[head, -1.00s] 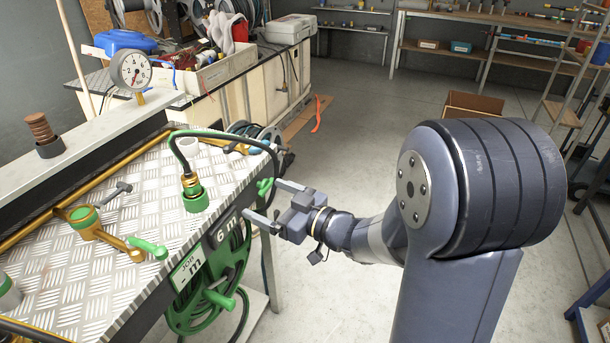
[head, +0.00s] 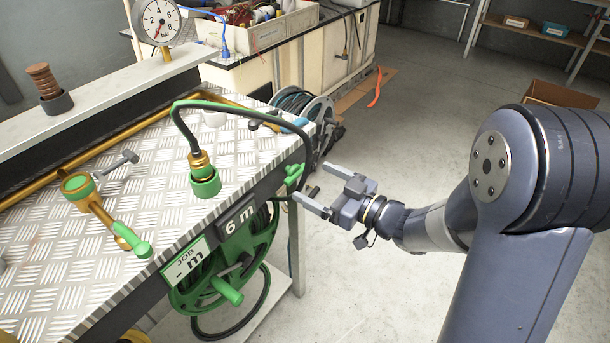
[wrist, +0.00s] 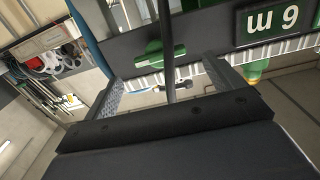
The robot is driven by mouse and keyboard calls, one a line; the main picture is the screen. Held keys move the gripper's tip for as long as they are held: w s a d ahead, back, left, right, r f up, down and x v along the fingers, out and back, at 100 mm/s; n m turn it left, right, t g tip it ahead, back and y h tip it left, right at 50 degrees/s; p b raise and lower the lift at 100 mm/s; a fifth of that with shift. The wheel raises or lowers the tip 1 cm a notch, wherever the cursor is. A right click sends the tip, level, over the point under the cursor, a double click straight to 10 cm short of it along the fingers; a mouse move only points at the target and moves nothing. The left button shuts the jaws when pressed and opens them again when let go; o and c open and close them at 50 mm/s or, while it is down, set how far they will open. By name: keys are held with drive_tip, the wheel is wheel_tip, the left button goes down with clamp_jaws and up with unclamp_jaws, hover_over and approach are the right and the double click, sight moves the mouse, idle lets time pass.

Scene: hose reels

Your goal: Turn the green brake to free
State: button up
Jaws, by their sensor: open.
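The green brake (head: 293,175) is a small green handle at the bench's front edge, just above the green hose reel (head: 225,262). In the wrist view the brake (wrist: 149,55) is a green lever on a dark panel, beyond the fingertips and between them. A dark hose (wrist: 167,45) crosses in front of it. My gripper (head: 313,184) is open and empty, with its fingers pointing at the brake from the right. The fingers (wrist: 165,77) are apart from the brake. I cannot tell which brake position is free.
A "6 m" plate (head: 237,220) and a "JOB - m" card (head: 185,262) sit on the bench front. The black hose (head: 240,108) arches from a green connector (head: 205,182) over the edge near the brake. A green-handled valve (head: 133,241) lies left.

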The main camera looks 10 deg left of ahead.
sight(299, 174)
drive_tip(key=shift+x, duration=2.25)
drive_tip(key=c, duration=1)
